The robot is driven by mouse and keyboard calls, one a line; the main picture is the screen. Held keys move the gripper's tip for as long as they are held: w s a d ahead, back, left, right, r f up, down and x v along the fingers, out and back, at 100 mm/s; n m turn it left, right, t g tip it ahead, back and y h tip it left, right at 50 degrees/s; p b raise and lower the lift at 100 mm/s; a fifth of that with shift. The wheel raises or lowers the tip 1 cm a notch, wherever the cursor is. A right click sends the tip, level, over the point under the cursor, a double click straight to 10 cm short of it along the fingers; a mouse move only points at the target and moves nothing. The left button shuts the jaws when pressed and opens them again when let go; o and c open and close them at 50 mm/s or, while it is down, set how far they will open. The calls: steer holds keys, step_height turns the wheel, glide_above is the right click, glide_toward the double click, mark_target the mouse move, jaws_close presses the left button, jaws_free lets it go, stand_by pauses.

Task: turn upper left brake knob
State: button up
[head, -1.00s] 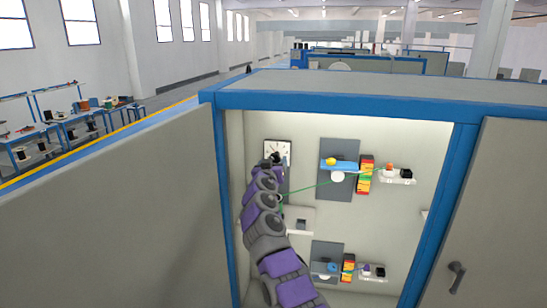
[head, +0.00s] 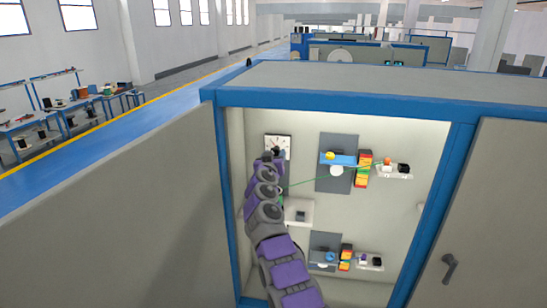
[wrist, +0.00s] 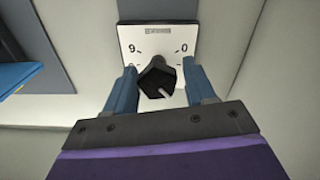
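The upper left brake knob (wrist: 157,81) is black and faceted, with a pale mark on it. It sits on a white dial plate (wrist: 158,36) with the digits 9 and 0 showing. In the head view the dial plate (head: 284,141) is at the upper left inside the cabinet, and my gripper covers part of it. My gripper (wrist: 161,72) is open, with one blue finger on each side of the knob. A gap shows on the right of the knob. The left finger is very close, and I cannot tell if it touches.
The cabinet's blue frame (head: 335,107) and open left door (head: 120,210) surround my arm. Right of the dial are a grey panel (head: 327,178), a multicoloured stack (head: 363,170) and a green cable (head: 320,179). A white box (head: 301,205) is below the dial.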

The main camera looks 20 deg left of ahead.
steer(key=c, duration=0.7)
steer(key=shift+s+n, duration=0.1)
steer(key=shift+n, duration=4)
